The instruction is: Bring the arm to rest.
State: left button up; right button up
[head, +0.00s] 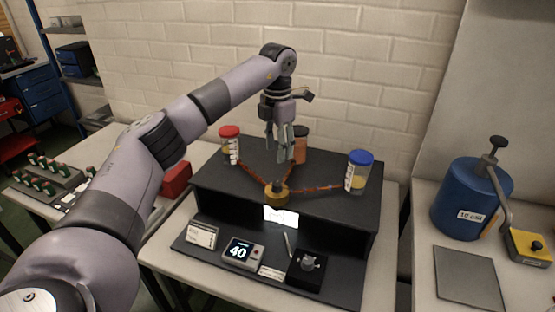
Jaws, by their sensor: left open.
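My left arm reaches in from the left, and its gripper (284,156) hangs downward over the black stepped stand (230,184). The fingers look apart and empty, above and behind a yellow round hub (276,193). A jar with a dark lid and orange content (300,149) stands at the back, partly hidden by the gripper. A red-lidded jar (230,146) stands to the left and a blue-lidded jar (357,174) to the right. Orange dotted lines run from the hub toward the jars. My right gripper is not in view.
A display reading 40 (240,252), a small knob box (307,270) and a lit white panel (281,216) are at the stand's front. A blue cylinder (462,205) and a yellow box (527,246) stand on the right table. A red box (176,180) is left of the stand.

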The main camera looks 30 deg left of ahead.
pick_arm(q)
jog(key=shift+r, duration=0.3)
